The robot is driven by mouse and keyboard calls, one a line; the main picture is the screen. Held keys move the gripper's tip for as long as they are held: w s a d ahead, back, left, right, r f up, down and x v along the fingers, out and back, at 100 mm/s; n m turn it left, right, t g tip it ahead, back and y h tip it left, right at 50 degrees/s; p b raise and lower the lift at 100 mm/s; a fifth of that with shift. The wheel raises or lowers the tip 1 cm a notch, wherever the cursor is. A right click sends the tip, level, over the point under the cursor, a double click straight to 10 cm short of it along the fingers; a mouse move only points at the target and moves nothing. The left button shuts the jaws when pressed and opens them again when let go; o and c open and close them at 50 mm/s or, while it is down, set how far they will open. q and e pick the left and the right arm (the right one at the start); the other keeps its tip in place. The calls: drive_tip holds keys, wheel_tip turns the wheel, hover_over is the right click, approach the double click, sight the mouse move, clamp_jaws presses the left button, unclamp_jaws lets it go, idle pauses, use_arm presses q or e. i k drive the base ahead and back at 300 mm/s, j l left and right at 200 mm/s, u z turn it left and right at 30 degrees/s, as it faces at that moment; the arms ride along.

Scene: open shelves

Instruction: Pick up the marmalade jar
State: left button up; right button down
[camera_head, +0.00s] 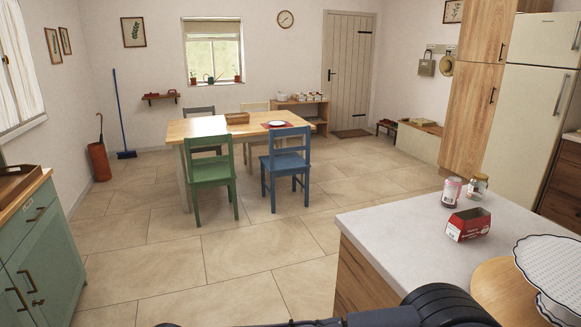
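No jar can be read for certain as the marmalade jar. A small glass jar with a brownish lid (477,187) stands at the back of the pale counter (398,232) on the right; its contents are too small to tell. Small items, possibly jars, stand on a low wooden shelf (313,113) against the far wall, too small to tell apart. A dark link of my arm crosses the bottom edge. Neither of my grippers shows in this view.
A table (205,127) with chairs stands mid-room. The tiled floor (225,255) in front is clear.

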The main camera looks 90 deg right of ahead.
sight(478, 186)
drive_tip(key=z, duration=4.05)
drive_tip(key=i+j+u, duration=0.45)
drive_tip(key=j, duration=0.15)
drive_tip(key=i+j+u, duration=1)
drive_tip(key=i+u, duration=0.25)
drive_tip(key=i+z, duration=0.2)
drive_tip(key=i, duration=0.25)
drive_tip(key=i+j+z, duration=0.15)
drive_tip(key=i, duration=0.35)
drive_tip(key=i+j+z, duration=0.2)
drive_tip(key=i, duration=0.25)
drive_tip(key=i+l+z, duration=0.25)
drive_tip(key=i+z, duration=0.2)
drive_tip(key=i+l+z, duration=0.15)
drive_tip(key=i+z, duration=0.6)
drive_tip(key=z, duration=0.15)
drive_tip(key=i+j+z, duration=0.2)
drive_tip(key=i+z, duration=0.3)
drive_tip(key=i+l+z, duration=0.35)
drive_tip(key=i, duration=0.2)
drive_tip(key=i+z, duration=0.3)
drive_tip(key=i, duration=0.25)
drive_tip(key=i+l+z, duration=0.35)
drive_tip(key=l, duration=0.25)
drive_tip(key=i, duration=0.1)
